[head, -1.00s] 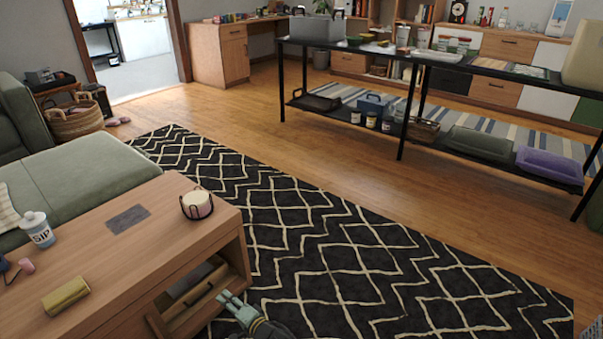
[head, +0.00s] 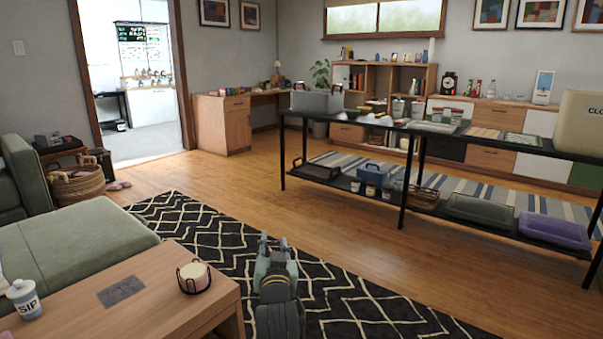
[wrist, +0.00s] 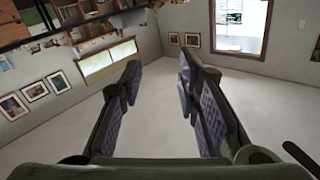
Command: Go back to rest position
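My gripper (head: 275,243) is raised in front of me over the black and cream rug, to the right of the wooden coffee table (head: 135,285). In the wrist view my gripper (wrist: 160,85) has its two fingers apart with nothing between them. That view looks past the fingers at the room's wall and ceiling, and the room appears upside down.
A black-framed shelf table (head: 402,200) with bins and trays stands to the right. On the coffee table are a candle in a holder (head: 194,277) and a white SIP jar (head: 24,299). A green sofa (head: 75,240) is at left. The rug (head: 190,220) is clear.

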